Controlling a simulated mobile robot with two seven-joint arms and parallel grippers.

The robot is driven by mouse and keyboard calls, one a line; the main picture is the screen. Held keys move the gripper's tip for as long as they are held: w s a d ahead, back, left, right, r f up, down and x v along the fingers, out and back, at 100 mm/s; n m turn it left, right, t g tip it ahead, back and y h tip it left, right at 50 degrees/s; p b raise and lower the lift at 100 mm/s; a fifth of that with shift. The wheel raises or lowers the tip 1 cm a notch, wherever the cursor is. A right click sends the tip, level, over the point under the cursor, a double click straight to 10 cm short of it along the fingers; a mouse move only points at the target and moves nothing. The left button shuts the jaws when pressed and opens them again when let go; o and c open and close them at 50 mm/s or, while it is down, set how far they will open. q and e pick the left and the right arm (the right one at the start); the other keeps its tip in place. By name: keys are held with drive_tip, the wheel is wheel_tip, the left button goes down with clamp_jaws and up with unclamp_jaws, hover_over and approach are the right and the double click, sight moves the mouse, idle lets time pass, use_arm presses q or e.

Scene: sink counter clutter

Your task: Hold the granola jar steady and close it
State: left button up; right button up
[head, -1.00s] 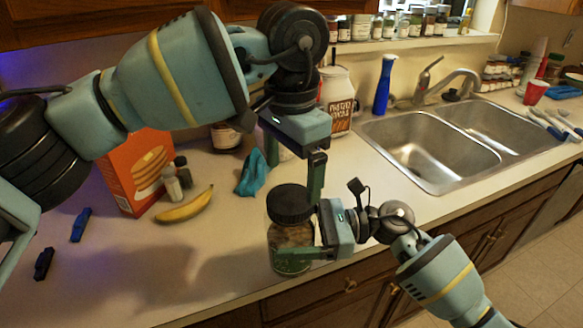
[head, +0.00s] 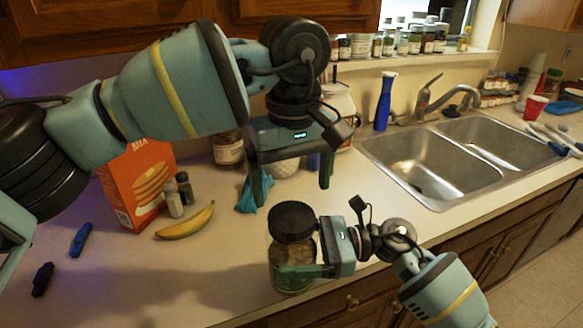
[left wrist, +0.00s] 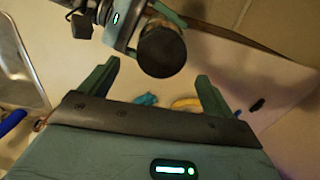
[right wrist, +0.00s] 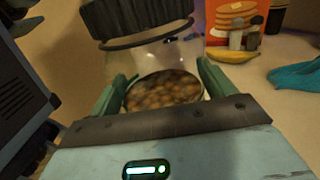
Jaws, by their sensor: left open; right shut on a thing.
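The granola jar (head: 292,262) is clear glass with brown contents and stands upright near the counter's front edge. Its black lid (head: 292,222) sits on its mouth; the right wrist view shows the ridged lid (right wrist: 135,22) looking slightly tilted, and I cannot tell whether it is tight. My right gripper (head: 305,270) is shut around the jar body from the right. My left gripper (head: 292,196) is open and empty, fingers pointing down, above and just behind the lid. In the left wrist view the lid (left wrist: 161,52) lies beyond the fingertips, apart from them.
A blue cloth (head: 248,198), a banana (head: 185,220), small shakers and an orange pancake-mix box (head: 135,190) lie behind and left. A large white jar (head: 338,100), a blue bottle (head: 385,102) and the sink (head: 430,165) are behind and right.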

use_arm(q)
drive_tip(key=n, duration=0.5)
drive_tip(key=shift+r, duration=0.15)
drive_tip(key=n, duration=0.4)
drive_tip(key=shift+r+n, duration=0.15)
drive_tip(key=shift+n, duration=0.15)
drive_tip(key=n, duration=0.4)
drive_tip(key=shift+r+n, duration=0.15)
drive_tip(key=shift+n, duration=0.15)
drive_tip(key=n, duration=0.4)
drive_tip(key=shift+r+n, duration=0.1)
drive_tip(key=shift+n, duration=0.2)
drive_tip(key=n, duration=0.4)
drive_tip(key=shift+a+r+n, duration=0.1)
drive_tip(key=shift+r+n, duration=0.1)
drive_tip(key=shift+n, duration=0.1)
drive_tip(key=n, duration=0.4)
drive_tip(key=shift+r+n, duration=0.1)
drive_tip(key=shift+n, duration=0.3)
drive_tip(key=n, duration=0.4)
drive_tip(key=shift+r, duration=0.15)
drive_tip(key=n, duration=0.3)
drive_tip(key=shift+r+n, duration=0.1)
drive_tip(key=shift+n, duration=0.3)
